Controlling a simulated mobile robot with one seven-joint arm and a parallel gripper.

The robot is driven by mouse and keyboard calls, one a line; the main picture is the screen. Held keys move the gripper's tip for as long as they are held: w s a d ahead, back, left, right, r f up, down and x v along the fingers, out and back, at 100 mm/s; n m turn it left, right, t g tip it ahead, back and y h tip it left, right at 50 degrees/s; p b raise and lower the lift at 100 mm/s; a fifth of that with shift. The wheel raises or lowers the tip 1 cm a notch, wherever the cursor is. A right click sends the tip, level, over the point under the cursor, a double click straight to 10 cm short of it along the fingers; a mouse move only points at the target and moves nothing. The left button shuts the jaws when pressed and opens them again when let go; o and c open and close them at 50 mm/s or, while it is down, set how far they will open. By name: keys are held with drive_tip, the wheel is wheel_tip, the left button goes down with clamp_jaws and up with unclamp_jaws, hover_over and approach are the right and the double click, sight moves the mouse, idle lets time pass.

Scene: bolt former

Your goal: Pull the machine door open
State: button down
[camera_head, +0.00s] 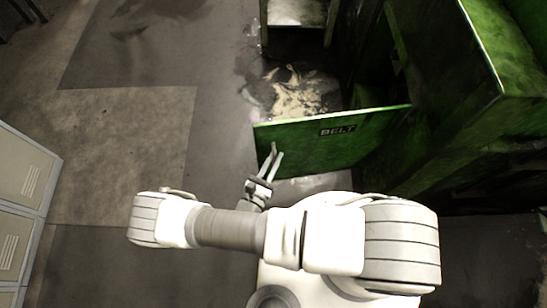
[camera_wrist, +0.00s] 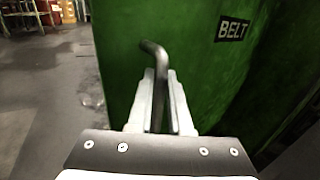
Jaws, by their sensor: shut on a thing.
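The green machine door (camera_head: 310,148), marked BELT, stands swung out from the green machine body in the head view. It also fills much of the wrist view (camera_wrist: 205,85). Its dark bent handle (camera_wrist: 156,52) sticks up between my fingers in the wrist view. My gripper (camera_head: 274,156) is at the free left end of the door and is shut on the handle. In the wrist view the two pale fingers (camera_wrist: 161,85) lie on either side of the handle. The door's hinge side, to the right, is in shadow.
The green machine body (camera_head: 480,90) stands at the right. Grey lockers (camera_head: 24,205) line the left edge. Bare floor (camera_head: 135,140) lies open left of the door. A pale, stained patch (camera_head: 297,92) is on the floor behind the door. Boxes (camera_wrist: 62,12) show far off.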

drive_tip(key=shift+d, duration=0.55)
drive_tip(key=c, duration=0.8)
unclamp_jaws()
drive_tip(key=shift+c, duration=0.2)
drive_tip(key=shift+a, duration=0.2)
drive_tip(key=shift+a, duration=0.1)
drive_tip(key=p+v, duration=0.1)
drive_tip(key=v, duration=1.6)
drive_tip(key=shift+s+p, duration=0.15)
drive_tip(key=shift+p, duration=0.2)
